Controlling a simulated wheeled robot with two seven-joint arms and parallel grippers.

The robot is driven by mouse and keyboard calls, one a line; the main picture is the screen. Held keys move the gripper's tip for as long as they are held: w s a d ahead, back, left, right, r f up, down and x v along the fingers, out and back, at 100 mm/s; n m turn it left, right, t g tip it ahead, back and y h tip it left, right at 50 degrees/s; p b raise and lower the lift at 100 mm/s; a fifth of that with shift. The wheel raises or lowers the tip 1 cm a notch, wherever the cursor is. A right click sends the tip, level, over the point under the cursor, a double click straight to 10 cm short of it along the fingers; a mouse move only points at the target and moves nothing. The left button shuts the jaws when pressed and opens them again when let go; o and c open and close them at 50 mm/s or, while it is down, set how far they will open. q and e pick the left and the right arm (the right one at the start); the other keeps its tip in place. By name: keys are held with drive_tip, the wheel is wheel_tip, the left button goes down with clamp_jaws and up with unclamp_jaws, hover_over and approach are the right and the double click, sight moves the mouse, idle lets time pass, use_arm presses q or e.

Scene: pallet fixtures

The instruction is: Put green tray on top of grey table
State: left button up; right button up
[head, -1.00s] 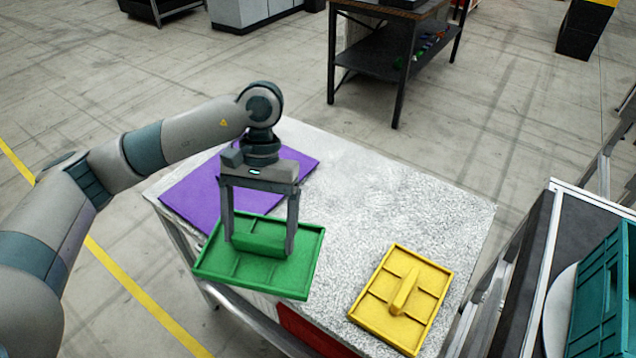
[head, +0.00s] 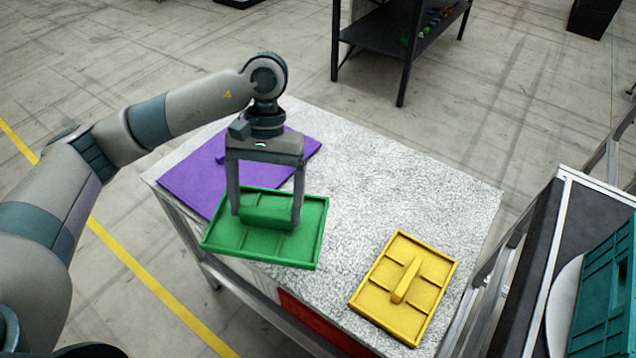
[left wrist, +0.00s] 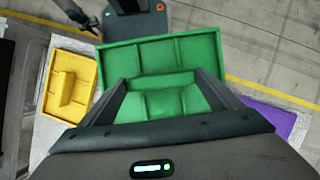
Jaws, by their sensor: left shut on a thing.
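The green tray (head: 264,252) has raised rims, shallow compartments and a middle handle. My left gripper (head: 268,218) is shut on that handle, pointing down from above. The tray hangs level over the front left part of the grey speckled table (head: 400,165), and I cannot tell whether it touches the top. In the left wrist view the green tray (left wrist: 160,58) shows between the fingers (left wrist: 160,95), with its near side hidden by the gripper body. My right gripper is not in view.
A purple mat or tray (head: 200,180) lies on the table behind the green tray. A yellow tray (head: 425,285) with a handle lies at the front right. Table top between and behind them is clear. A teal crate (head: 605,300) stands at the right.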

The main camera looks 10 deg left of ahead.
sight(323, 215)
use_arm(q)
drive_tip(key=w+d+f+n+h, duration=0.1)
drive_tip(key=d+n, duration=0.2)
drive_tip(key=w+d+n+t+h+p, duration=0.1)
drive_tip(key=d+n, duration=0.2)
drive_tip(key=n, duration=0.1)
drive_tip(key=w+d+f+n+t+h, duration=0.1)
drive_tip(key=d+n, duration=0.2)
drive_tip(key=shift+w+d+f+h, duration=0.3)
drive_tip(key=shift+d+f, duration=0.05)
drive_tip(key=w+d+n+t+p, duration=0.1)
drive_tip(key=w+d+n+t, duration=0.2)
drive_tip(key=d+n, duration=0.7)
drive_tip(key=shift+w+r+n+t, duration=0.25)
drive_tip(key=shift+n+t, duration=0.45)
drive_tip(key=shift+n, duration=0.3)
drive_tip(key=a+f, duration=0.2)
drive_tip(key=a, duration=0.1)
drive_tip(key=a+f+b, duration=0.1)
drive_tip(key=a+f, duration=0.1)
drive_tip(key=a, duration=0.2)
drive_tip(key=a+f, duration=0.2)
drive_tip(key=a, duration=0.2)
drive_tip(key=shift+w+f+b, duration=0.3)
drive_tip(key=shift+f, duration=0.05)
drive_tip(key=shift+a+f, duration=0.15)
drive_tip(key=shift+a, duration=0.15)
drive_tip(key=shift+f+b, duration=0.85)
drive_tip(key=shift+f, duration=1.2)
